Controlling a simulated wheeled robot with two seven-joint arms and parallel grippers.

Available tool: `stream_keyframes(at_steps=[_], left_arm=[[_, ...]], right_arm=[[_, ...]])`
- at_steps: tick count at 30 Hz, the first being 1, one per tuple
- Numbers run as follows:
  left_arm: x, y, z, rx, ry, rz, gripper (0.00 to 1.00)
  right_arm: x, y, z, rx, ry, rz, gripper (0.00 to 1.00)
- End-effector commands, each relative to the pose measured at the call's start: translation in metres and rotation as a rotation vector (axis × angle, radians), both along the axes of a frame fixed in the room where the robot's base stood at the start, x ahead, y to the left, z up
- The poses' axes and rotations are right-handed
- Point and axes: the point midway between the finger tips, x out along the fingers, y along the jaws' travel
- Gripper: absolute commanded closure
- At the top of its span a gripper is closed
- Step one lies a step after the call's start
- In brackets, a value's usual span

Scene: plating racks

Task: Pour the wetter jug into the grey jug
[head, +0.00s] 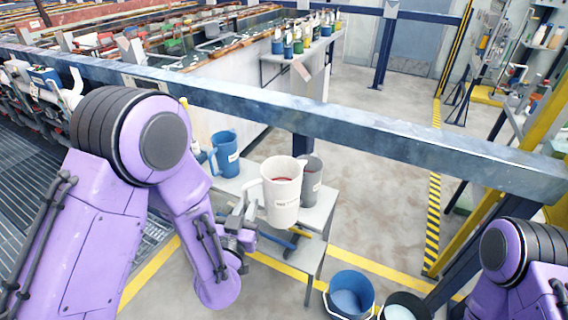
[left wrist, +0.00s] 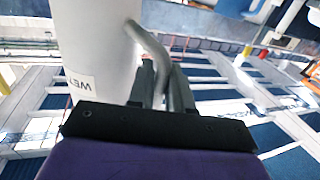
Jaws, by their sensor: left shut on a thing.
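The wetter jug (head: 281,200) is white with a label, and a dark reddish liquid shows inside its mouth. In the left wrist view its white wall (left wrist: 95,40) and a label starting "WE" show. My left gripper (head: 246,208) is shut on its handle (left wrist: 152,48), seen between the fingers in the wrist view. The jug looks about upright. Whether the two jugs touch I cannot tell. My right gripper is out of view.
A blue jug (head: 225,154) stands on the small grey table (head: 318,216), left of the white jug. A blue rail (head: 330,125) crosses behind. A blue bucket (head: 350,294) and a dark bucket (head: 404,308) stand on the floor at the lower right. Open floor lies beyond the rail.

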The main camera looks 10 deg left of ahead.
Motion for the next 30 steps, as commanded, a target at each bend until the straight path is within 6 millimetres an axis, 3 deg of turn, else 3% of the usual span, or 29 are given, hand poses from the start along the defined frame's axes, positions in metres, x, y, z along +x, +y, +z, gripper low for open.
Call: stream_keyframes(at_steps=[1, 6, 10, 15, 23, 30], left_arm=[[0.016, 0.005, -0.006, -0.006, -0.016, 0.032, 1.00], [0.072, 0.022, 0.016, -0.011, -0.024, 0.168, 1.00], [0.093, 0.028, 0.043, -0.007, -0.019, 0.224, 1.00], [0.099, 0.029, 0.058, -0.005, -0.008, 0.237, 1.00], [0.099, 0.029, 0.060, 0.000, -0.003, 0.237, 1.00], [0.098, 0.032, 0.068, 0.055, 0.047, 0.253, 1.00]], right_arm=[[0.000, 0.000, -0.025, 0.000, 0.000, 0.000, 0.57], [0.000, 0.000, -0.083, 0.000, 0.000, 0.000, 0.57], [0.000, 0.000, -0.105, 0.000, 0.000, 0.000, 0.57], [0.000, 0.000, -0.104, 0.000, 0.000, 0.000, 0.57], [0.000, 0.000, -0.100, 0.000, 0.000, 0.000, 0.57], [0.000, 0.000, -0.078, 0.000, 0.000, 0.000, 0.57]])
